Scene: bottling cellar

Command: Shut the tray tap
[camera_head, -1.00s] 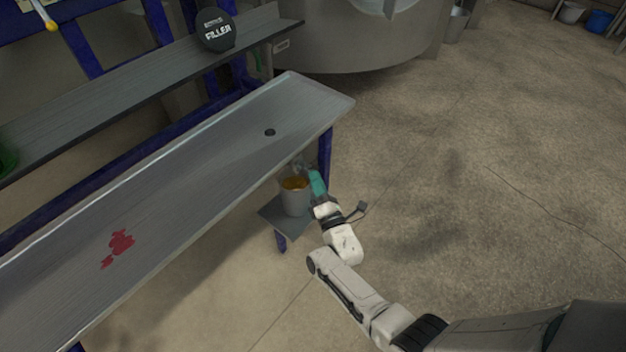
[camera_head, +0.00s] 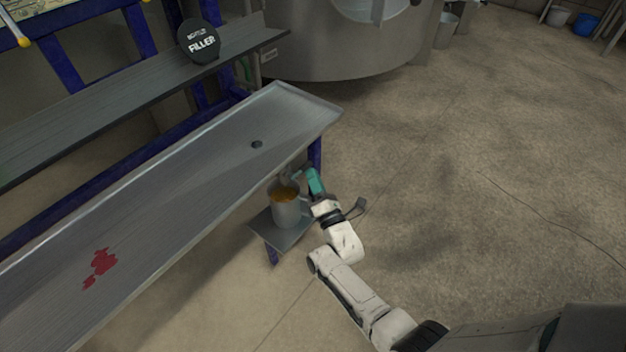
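The long metal tray (camera_head: 205,160) runs from the lower left to the upper middle, with a dark drain hole (camera_head: 257,144) near its far end. The tap is under that end; only a small grey bit beside my gripper may be part of it, and I cannot make out its handle. A grey jug (camera_head: 287,215) with amber liquid (camera_head: 284,194) stands upright on a small shelf below. My gripper (camera_head: 300,174) is at the tray's end, just above and right of the jug. Its fingers are too small and hidden to tell open from shut.
The small grey shelf (camera_head: 289,240) juts out under the jug, beside a blue leg (camera_head: 315,152). A round black FILLER sign (camera_head: 198,42) stands on the upper ledge. A red stain (camera_head: 100,268) marks the tray. The floor to the right is clear.

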